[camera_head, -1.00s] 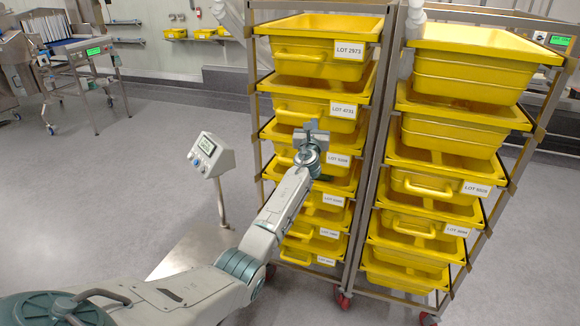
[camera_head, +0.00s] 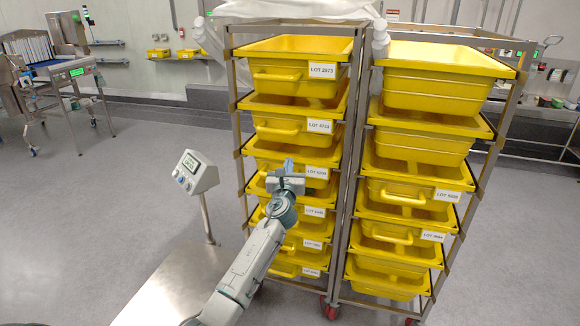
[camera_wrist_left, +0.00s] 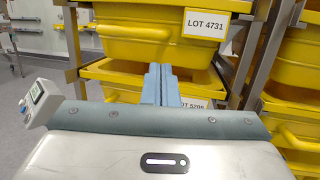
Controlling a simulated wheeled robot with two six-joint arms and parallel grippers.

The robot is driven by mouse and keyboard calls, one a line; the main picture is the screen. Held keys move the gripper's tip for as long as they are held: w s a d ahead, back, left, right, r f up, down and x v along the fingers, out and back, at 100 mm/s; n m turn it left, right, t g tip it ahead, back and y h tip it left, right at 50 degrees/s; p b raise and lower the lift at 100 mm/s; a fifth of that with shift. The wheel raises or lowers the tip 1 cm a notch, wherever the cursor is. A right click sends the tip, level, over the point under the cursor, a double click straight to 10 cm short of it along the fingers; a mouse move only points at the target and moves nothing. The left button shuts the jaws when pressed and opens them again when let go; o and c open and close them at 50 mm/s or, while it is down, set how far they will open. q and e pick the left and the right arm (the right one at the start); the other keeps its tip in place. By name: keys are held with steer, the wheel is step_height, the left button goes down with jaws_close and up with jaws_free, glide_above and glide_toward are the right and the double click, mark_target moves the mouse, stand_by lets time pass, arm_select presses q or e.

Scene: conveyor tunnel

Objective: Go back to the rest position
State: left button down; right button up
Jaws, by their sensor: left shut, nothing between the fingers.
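My left gripper (camera_head: 286,168) is in front of the left rack of yellow bins, at about the height of the third bin from the top. In the left wrist view its two blue-grey fingers (camera_wrist_left: 160,84) are together with nothing between them. They point toward the yellow bin labelled LOT 4731 (camera_wrist_left: 130,45) and the bin below it, whose label they partly cover. I cannot tell whether the fingers touch the rack. My right gripper does not show in any view.
Two metal racks (camera_head: 342,180) with yellow bins stand side by side on wheels. A scale with a display (camera_head: 195,172) on a post and a steel platform (camera_head: 175,290) stands left of them. Grey floor (camera_head: 90,220) is clear farther left. A steel machine (camera_head: 70,70) stands at the back left.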

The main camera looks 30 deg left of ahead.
arm_select(q)
steer(key=s+d+f+n+g+h, duration=0.1)
steer(key=s+f+n+g+h, duration=0.2)
steer(key=f, duration=1.2)
steer(key=s+d+f+n+g, duration=0.15)
steer(key=s+f+n, duration=0.3)
steer(key=f, duration=1.05)
steer(key=s+d+f+n+g+h, duration=0.1)
steer(key=s+f+n+g, duration=0.15)
steer(key=s+f, duration=0.65)
steer(key=s+d+f+n+g+h, duration=0.15)
steer(key=s+f+n, duration=0.35)
steer(key=f, duration=0.6)
steer(key=s+d+f+n+g+h, duration=0.15)
steer(key=s+f+n, duration=0.25)
steer(key=s+f, duration=0.5)
steer(key=s+d+f+n+g, duration=0.25)
steer(key=s+f, duration=0.35)
steer(key=s, duration=0.7)
steer(key=s+d+f+n+g, duration=0.1)
steer(key=s+f+n+g, duration=0.1)
steer(key=s, duration=1.1)
steer(key=s+d+f+n+g, duration=0.2)
steer(key=s+f+n, duration=0.3)
steer(key=s, duration=0.8)
steer(key=shift+s+d+n+g+h, duration=0.2)
steer(key=shift+n+g+h, duration=0.2)
steer(key=shift+n, duration=0.75)
